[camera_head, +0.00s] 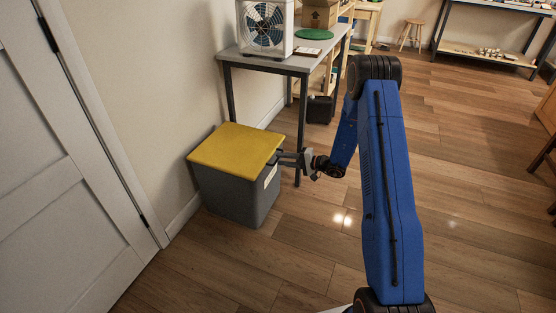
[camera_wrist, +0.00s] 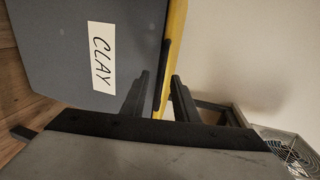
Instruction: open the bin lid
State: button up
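The grey bin (camera_head: 235,193) stands on the floor against the wall, with a yellow lid (camera_head: 232,147) lying flat and closed on top. In the wrist view the bin (camera_wrist: 60,50) appears turned on its side, with a white label (camera_wrist: 101,57) reading CLAY. A dark handle strip (camera_wrist: 163,77) runs along the front edge of the yellow lid (camera_wrist: 177,30). My gripper (camera_head: 277,158) is at the lid's right edge in the head view. In the wrist view its two fingers (camera_wrist: 159,78) are apart, one on each side of the lid edge and handle. I cannot tell whether they touch it.
A grey-topped table (camera_head: 285,62) with a fan (camera_head: 263,25) stands just behind the bin; its front leg is close to my gripper. A white door (camera_head: 60,180) is at the left. The wooden floor (camera_head: 300,260) in front of the bin is clear.

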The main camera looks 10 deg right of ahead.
aim_at(278, 159)
jog(key=shift+x, duration=1.5)
grip_shut()
jog(key=shift+r, duration=0.1)
